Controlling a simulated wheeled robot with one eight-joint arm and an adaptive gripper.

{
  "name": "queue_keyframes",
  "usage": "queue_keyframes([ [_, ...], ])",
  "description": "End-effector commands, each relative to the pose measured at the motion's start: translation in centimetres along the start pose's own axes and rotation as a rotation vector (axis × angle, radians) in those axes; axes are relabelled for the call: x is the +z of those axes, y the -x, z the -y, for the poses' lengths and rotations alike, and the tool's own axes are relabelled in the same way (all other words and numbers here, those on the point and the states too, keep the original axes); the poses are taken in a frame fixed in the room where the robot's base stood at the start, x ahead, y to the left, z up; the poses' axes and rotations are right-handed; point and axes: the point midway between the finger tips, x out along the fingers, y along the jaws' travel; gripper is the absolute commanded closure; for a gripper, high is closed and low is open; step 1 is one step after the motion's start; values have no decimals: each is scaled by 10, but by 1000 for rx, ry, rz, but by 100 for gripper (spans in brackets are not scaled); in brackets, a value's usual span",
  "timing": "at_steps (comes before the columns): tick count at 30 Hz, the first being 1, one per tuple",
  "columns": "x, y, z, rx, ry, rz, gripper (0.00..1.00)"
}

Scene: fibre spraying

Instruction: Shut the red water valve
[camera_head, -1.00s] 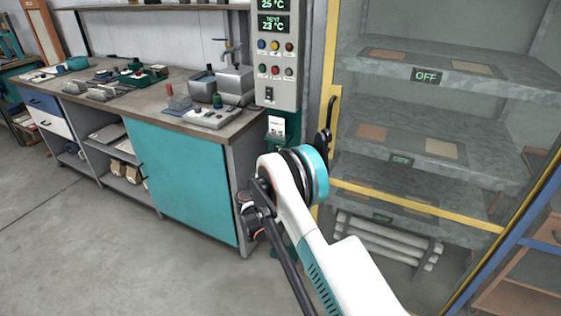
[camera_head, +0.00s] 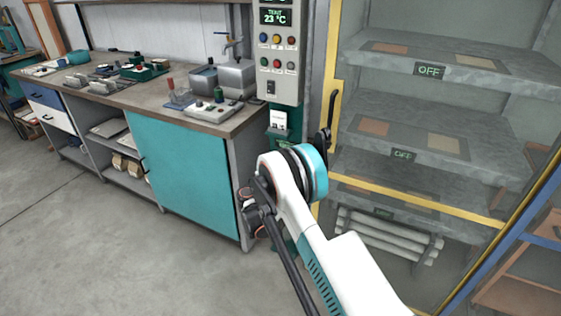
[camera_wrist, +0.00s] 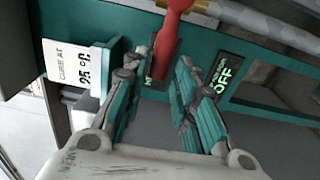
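In the wrist view a red lever-like handle (camera_wrist: 172,30) comes down from the top edge over a teal panel. It narrows towards a small dark plate with green letters. I cannot tell for certain that it is the water valve's handle. My gripper (camera_wrist: 160,72) has its two teal-and-grey fingers apart, one on each side of the handle's lower end. I see no clear contact. In the head view my arm hides the gripper, and I cannot make out the red handle there.
In the head view a control box (camera_head: 278,50), a glass-fronted cabinet with a yellow frame (camera_head: 333,110) and a teal-doored workbench (camera_head: 185,178) stand close. Floor is clear at left.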

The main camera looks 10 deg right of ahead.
Motion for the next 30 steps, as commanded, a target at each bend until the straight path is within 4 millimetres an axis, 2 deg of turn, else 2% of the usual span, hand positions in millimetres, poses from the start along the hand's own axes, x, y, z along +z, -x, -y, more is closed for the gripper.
queue_keyframes([
  [10, 0, 0, -1, 1, -1, 0, 62],
  [14, 0, 9, -1, 1, -1, -1, 62],
  [17, -1, 24, -1, 1, -1, -2, 62],
  [24, -1, 74, 0, 1, -1, -2, 62],
  [30, -1, 105, 0, 1, 0, -2, 62],
])
